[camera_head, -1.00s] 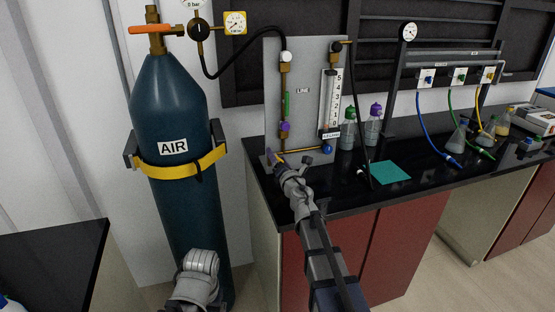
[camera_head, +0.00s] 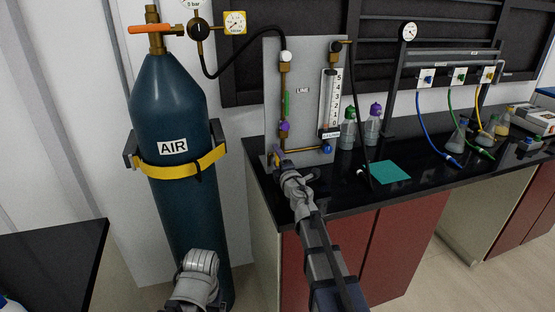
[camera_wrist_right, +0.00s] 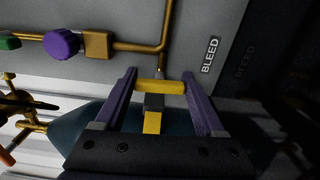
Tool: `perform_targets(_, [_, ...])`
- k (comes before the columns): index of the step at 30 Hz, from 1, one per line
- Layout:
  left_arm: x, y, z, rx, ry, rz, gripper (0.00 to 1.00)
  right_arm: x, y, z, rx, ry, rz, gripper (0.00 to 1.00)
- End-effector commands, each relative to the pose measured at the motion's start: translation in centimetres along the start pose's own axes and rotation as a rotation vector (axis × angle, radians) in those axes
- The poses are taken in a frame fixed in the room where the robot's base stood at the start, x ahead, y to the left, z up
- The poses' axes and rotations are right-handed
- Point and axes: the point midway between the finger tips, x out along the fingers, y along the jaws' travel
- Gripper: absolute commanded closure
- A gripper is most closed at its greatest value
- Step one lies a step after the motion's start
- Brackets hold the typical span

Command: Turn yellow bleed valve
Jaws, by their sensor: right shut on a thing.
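The yellow bleed valve (camera_wrist_right: 160,87) shows in the right wrist view between my purple fingers, just below the end of a brass pipe (camera_wrist_right: 165,45). A BLEED label (camera_wrist_right: 209,56) is on the grey panel beside it. My right gripper (camera_wrist_right: 160,92) is shut on the valve's yellow handle, which lies across the gap between the fingers. In the head view my right gripper (camera_head: 280,162) reaches the lower left corner of the panel (camera_head: 310,80), and the arm hides part of the valve. My left gripper is not in view; only part of my left arm shows at the bottom.
A blue AIR cylinder (camera_head: 170,210) with a yellow strap stands left of the bench. The black bench top (camera_head: 330,195) holds bottles (camera_head: 372,125), a teal mat (camera_head: 390,172) and flasks. A purple knob (camera_wrist_right: 62,43) is nearby.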

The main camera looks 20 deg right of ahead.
Motion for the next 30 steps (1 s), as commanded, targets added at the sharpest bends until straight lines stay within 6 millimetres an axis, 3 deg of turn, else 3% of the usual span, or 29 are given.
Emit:
perform_targets(21, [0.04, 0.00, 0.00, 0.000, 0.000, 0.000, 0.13, -0.06, -0.03, 0.02, 0.066, -0.001, 0.000, 0.84])
perform_targets(22, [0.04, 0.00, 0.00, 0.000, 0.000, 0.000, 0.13, -0.06, -0.03, 0.02, 0.066, -0.001, 0.000, 0.25])
perform_targets(28, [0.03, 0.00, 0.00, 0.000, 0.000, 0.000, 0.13, -0.04, -0.03, 0.02, 0.064, -0.001, 0.000, 0.03])
perform_targets(30, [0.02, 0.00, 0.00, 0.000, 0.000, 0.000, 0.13, -0.03, -0.02, 0.01, 0.064, 0.000, 0.000, 0.00])
